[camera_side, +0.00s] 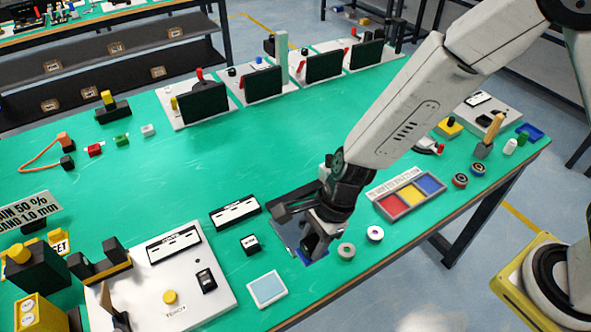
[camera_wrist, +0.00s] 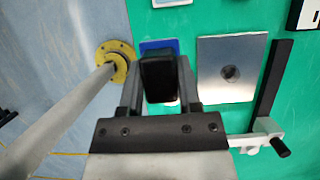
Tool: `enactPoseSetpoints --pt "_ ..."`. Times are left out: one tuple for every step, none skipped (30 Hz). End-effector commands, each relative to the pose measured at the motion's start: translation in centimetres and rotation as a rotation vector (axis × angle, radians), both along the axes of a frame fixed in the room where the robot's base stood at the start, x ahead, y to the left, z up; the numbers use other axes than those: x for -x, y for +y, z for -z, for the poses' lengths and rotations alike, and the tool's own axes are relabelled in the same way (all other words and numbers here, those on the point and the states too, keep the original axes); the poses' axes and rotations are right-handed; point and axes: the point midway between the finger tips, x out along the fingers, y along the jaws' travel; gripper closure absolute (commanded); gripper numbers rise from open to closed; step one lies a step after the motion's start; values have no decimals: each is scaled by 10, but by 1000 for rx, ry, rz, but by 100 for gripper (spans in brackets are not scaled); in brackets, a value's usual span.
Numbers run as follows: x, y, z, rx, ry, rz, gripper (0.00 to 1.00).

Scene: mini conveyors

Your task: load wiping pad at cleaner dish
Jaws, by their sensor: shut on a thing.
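My gripper (camera_side: 316,240) is low over the front part of the green table in the side view. In the wrist view its two fingers are shut on a dark, rounded block, which I take to be the wiping pad (camera_wrist: 158,78). A small blue dish, which I take to be the cleaner dish (camera_wrist: 157,44), lies under the block and is mostly hidden by it. Its blue edge also shows below the gripper in the side view (camera_side: 318,258). I cannot tell whether the pad touches the dish.
A square silver plate (camera_wrist: 232,84) with a dark round centre lies right of the dish in the wrist view. Two small rings (camera_side: 346,251) (camera_side: 375,234) lie just right of the gripper. A tray with red, yellow and blue fields (camera_side: 388,207) and a pale blue tile (camera_side: 267,288) are nearby.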

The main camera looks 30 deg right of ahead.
Motion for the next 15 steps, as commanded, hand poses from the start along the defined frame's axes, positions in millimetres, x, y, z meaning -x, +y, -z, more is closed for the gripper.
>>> enactPoseSetpoints --pt "0 0 0 0 0 0 100" --pt "0 0 0 0 0 0 100" --pt "0 0 0 0 0 0 100" --pt "0 0 0 0 0 0 100" --pt "0 0 0 0 0 0 100" --pt "0 0 0 0 0 0 66" --pt "0 0 0 0 0 0 76" --pt "0 0 0 0 0 0 85" --pt "0 0 0 0 0 0 98" --pt "0 0 0 0 0 0 100" --pt "0 0 0 0 0 0 100" --pt "0 0 0 0 0 0 100" --pt "0 1 0 0 0 0 100" --pt "-1 2 1 0 0 -1 100" --pt "-1 4 1 0 1 -1 100"
